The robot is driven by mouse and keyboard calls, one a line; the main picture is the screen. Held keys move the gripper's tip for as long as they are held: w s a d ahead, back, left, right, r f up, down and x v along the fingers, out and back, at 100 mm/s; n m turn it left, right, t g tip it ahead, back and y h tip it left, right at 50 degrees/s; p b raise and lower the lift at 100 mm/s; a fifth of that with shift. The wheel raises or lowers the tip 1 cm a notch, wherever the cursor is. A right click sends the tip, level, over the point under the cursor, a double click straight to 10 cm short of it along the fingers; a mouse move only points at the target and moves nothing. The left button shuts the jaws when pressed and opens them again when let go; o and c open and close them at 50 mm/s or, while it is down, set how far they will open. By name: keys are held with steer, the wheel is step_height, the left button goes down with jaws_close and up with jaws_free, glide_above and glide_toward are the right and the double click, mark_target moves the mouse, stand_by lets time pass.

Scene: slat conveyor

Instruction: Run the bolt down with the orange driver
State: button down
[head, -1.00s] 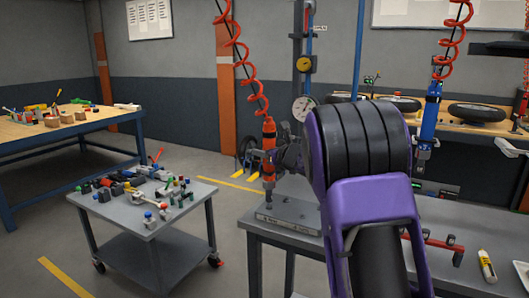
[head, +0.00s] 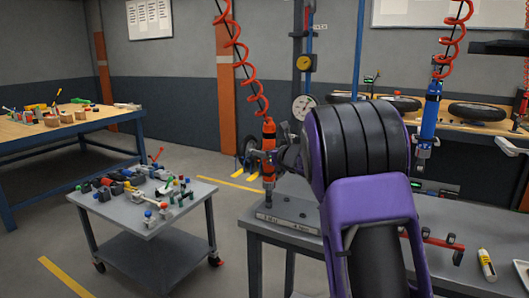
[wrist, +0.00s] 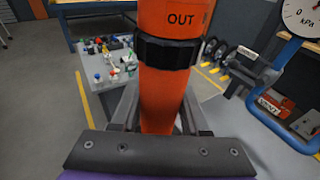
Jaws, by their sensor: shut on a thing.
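The orange driver (head: 268,137) hangs upright from a red coiled cord in the head view. My gripper (head: 264,158) is shut around its body. In the wrist view the driver's orange body (wrist: 163,95), with a black ring and the word "OUT", fills the middle between the jaws (wrist: 160,125). The driver's lower end points down at a grey plate (head: 290,213) on the bench corner. The bolt cannot be made out apart from the driver's tip, so I cannot tell whether they touch.
A blue driver (head: 430,115) hangs from another coiled cord at right. A pressure gauge (head: 304,106) stands just behind my gripper. A grey cart (head: 150,228) with small parts stands to the left. The bench (head: 300,240) extends right with a red bar and a yellow-and-white tool on it.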

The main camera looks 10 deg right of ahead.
steer(key=shift+d+f, duration=0.1)
steer(key=shift+f, duration=0.8)
stand_by(1.5)
steer(key=shift+r, duration=1)
stand_by(1.0)
steer(key=shift+r, duration=0.1)
step_height(320, 180, up, 5)
steer(key=p, duration=0.3)
steer(key=shift+r, duration=0.15)
steer(key=shift+s, duration=0.1)
stand_by(1.0)
